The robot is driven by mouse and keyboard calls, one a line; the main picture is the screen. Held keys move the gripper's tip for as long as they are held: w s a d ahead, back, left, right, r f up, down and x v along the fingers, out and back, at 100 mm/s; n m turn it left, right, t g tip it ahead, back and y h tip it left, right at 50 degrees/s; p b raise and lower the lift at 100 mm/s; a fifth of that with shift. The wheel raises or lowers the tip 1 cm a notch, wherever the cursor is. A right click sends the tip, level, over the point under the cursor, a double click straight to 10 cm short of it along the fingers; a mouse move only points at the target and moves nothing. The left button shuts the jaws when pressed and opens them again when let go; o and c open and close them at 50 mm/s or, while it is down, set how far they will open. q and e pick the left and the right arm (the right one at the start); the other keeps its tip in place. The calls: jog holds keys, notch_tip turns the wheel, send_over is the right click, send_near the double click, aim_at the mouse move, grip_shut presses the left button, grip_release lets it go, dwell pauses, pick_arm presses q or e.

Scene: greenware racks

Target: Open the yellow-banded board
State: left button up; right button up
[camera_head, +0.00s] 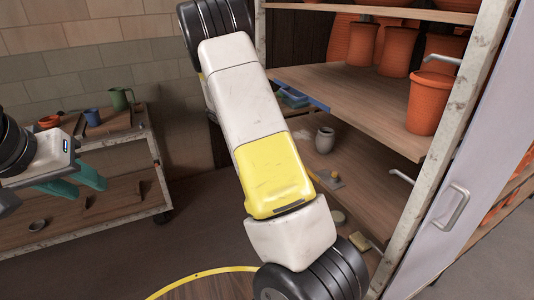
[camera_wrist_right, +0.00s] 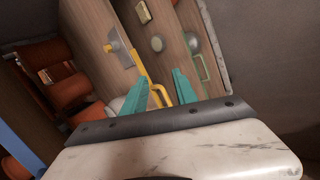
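In the right wrist view a yellow strip (camera_wrist_right: 148,76) runs along the edge of a wooden board (camera_wrist_right: 103,40), which I take as the yellow-banded board. My right gripper (camera_wrist_right: 166,78) has its two teal fingers apart around yellow material near the strip's lower end. I cannot tell whether they touch it. In the head view my right arm covers the right gripper and most of the board's front. My left gripper (camera_head: 88,182) is at the far left, with its teal fingers apart and empty, in front of a low cart.
A rack (camera_head: 455,130) at right holds orange pots (camera_head: 431,102) and a blue-edged upper board (camera_head: 350,95). A grey jar (camera_head: 325,140) stands below it. A pale door panel with a handle (camera_head: 452,207) is at far right. The cart (camera_head: 120,208) stands left.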

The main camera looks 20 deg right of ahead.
jog(key=w+d+f+n+t+h, duration=0.2)
jog(key=w+d+f+n+h, duration=0.15)
jog(key=w+f+h, duration=0.55)
jog(key=shift+m+y, duration=0.25)
jog(key=shift+y, duration=0.15)
jog(key=x, duration=0.3)
jog(key=w+x, duration=0.1)
jog(key=x, duration=0.3)
jog(key=shift+w+d, duration=0.2)
grip_shut()
dwell(0.6)
